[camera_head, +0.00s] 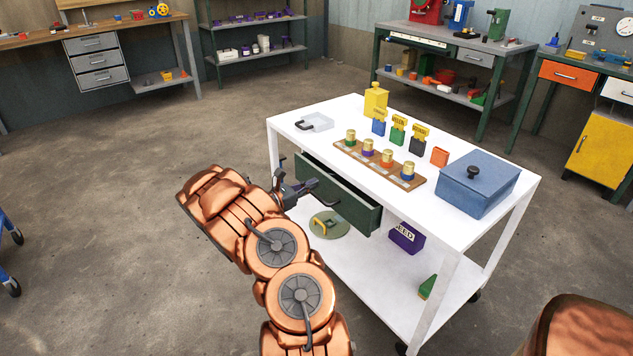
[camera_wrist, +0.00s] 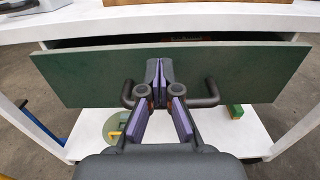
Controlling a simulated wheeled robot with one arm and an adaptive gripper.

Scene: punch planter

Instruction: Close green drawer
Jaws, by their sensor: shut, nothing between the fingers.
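The green drawer (camera_head: 343,190) is pulled partly out from under the top of the white cart. In the wrist view its green front (camera_wrist: 85,77) spans most of the picture, and a dark gap shows above it. A dark bar handle (camera_wrist: 205,95) sits on the front. My gripper (camera_head: 308,186) is at the drawer front. In the wrist view my gripper (camera_wrist: 158,68) has its fingertips together, in front of the middle of the handle and partly hiding it. I cannot tell whether the fingertips touch the drawer.
The white cart top (camera_head: 310,140) holds a wooden rack (camera_head: 350,150) with several small jars, labelled blocks, and a blue lidded box (camera_head: 478,185). The lower shelf carries a green disc (camera_head: 328,226) and a purple seed box (camera_head: 405,238). Open floor lies left of the cart.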

